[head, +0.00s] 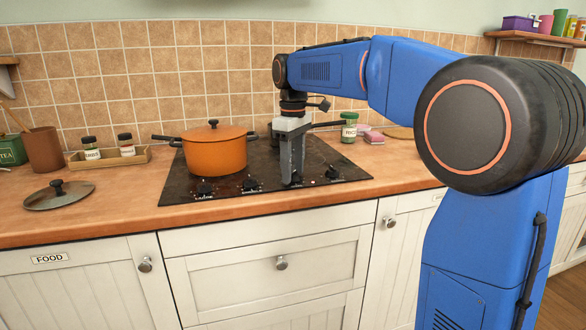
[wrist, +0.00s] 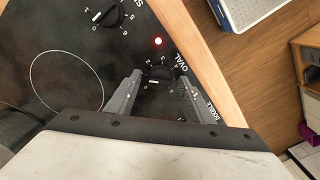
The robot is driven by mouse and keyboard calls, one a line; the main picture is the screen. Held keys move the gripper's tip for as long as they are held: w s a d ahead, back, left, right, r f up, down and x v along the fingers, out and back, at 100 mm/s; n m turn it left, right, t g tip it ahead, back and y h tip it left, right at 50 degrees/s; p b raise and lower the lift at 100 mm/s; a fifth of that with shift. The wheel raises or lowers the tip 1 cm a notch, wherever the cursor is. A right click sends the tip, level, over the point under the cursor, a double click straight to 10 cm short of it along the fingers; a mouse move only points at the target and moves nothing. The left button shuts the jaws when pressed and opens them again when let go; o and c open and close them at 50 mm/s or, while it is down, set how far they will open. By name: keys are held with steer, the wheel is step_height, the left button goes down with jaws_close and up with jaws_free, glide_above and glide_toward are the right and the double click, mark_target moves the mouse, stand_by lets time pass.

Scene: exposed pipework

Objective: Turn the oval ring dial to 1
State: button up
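The oval ring dial (wrist: 160,74) is a black knob on the dark hob, beside the printed word OVAL in the wrist view. Its white numbers are too small to read surely, and I cannot tell its setting. My gripper (wrist: 159,78) points down at it, with one grey finger on each side and the dial between the fingertips. The fingers are apart; whether they touch the dial is unclear. In the head view my gripper (head: 290,182) is at the hob's front edge, partly hiding the dial (head: 297,179).
Another dial (wrist: 107,16) is at upper left in the wrist view. A red light (wrist: 158,41) glows beside the oval dial. An orange pot (head: 215,155) stands on the hob (head: 330,160), left of my gripper. A green-lidded jar (head: 349,128) stands behind right.

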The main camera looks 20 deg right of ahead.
mark_target(294, 172)
step_height(294, 172, up, 17)
steer(key=shift+r, duration=0.15)
stand_by(0.7)
steer(key=shift+s, duration=0.1)
steer(key=s+d+f+m+t, duration=0.1)
steer(key=s+d+f+m, duration=0.1)
steer(key=s+f, duration=0.9)
steer(key=s+d+f+m+t, duration=0.2)
steer(key=s+f+m, duration=0.2)
steer(key=s+f, duration=0.7)
steer(key=s+d+f+m+t, duration=0.1)
steer(key=s+d+f+m, duration=0.2)
steer(key=s+f, duration=0.8)
step_height(294, 172, down, 3)
steer(key=shift+s+r+t, duration=0.2)
steer(key=shift+s+t, duration=0.1)
steer(key=shift+t, duration=0.1)
